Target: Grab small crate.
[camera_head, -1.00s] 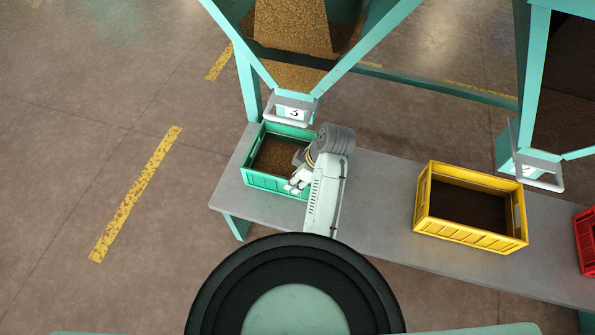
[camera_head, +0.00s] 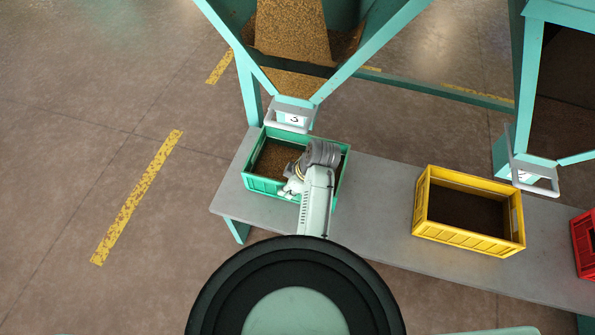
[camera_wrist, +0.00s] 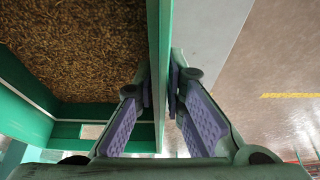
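The small crate is green (camera_head: 262,184), stands on the grey bench under chute 3 and holds brown grain-like pieces. My gripper (camera_head: 291,188) is at its near long wall, and my wrist partly covers the crate's right half. In the wrist view, the green crate wall (camera_wrist: 160,40) runs between my gripper's two fingers (camera_wrist: 161,88). One finger is inside the crate and one outside. Both purple-padded fingertips appear to press on the wall, so my gripper looks shut on it. The exact contact is partly hidden by the fingers.
The grey bench (camera_head: 385,185) also carries a yellow crate (camera_head: 465,238) and a red crate (camera_head: 583,240) to the right. The teal drum frame and chute 3 (camera_head: 293,118) stand just behind and above the green crate. Open floor lies left.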

